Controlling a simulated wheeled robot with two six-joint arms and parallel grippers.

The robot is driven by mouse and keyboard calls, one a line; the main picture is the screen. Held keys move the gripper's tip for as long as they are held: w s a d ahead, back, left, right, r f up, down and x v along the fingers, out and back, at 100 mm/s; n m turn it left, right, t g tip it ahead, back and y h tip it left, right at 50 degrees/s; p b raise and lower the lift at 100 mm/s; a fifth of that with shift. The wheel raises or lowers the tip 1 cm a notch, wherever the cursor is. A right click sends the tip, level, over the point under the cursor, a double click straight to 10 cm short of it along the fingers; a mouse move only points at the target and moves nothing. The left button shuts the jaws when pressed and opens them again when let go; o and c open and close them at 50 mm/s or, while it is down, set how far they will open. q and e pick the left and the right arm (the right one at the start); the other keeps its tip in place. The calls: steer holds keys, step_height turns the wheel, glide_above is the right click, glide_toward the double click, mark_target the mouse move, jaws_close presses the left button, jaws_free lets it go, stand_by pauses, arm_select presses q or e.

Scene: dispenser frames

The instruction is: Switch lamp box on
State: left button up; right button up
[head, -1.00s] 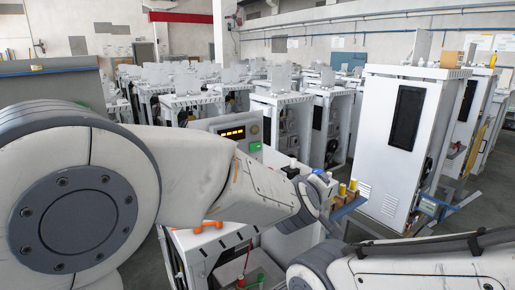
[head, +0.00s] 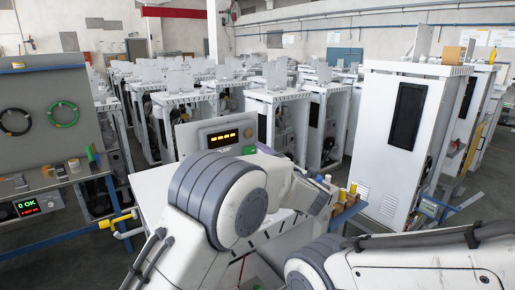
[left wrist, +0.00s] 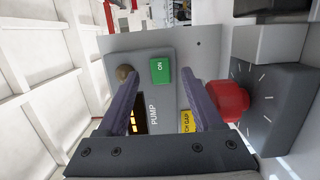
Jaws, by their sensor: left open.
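The grey lamp box (head: 218,134) stands on a white cabinet in the middle of the head view, with a lit amber display and a green button (head: 249,149) on its face. In the left wrist view a grey panel (left wrist: 190,58) carries a green ON button (left wrist: 160,75), a brown knob (left wrist: 124,72), a PUMP label and an amber display partly hidden by a finger. My left gripper (left wrist: 162,82) is open and empty, its fingers in front of this panel, below the ON button in the picture. Contact cannot be told. My right gripper is out of view.
A red button (left wrist: 228,100) on a dark box with tick marks is close beside the right finger in the wrist view. A tall white cabinet (head: 407,130) stands at right. A bench (head: 45,178) with a meter and coiled wires is at left.

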mark_target(254, 150)
arm_select(q)
steer(key=shift+p+x, duration=0.5)
steer(key=shift+x, duration=1.2)
steer(key=shift+d, duration=0.1)
jaws_close()
steer(key=shift+y, duration=0.3)
steer(key=shift+w+d+n+g+y, duration=0.15)
steer(key=shift+d+n+g+y, duration=0.05)
steer(key=shift+n+g+y, duration=0.4)
steer(key=shift+w+n+g+y, duration=0.1)
steer(key=shift+n+g+y, duration=0.3)
steer(key=shift+n+y, duration=0.25)
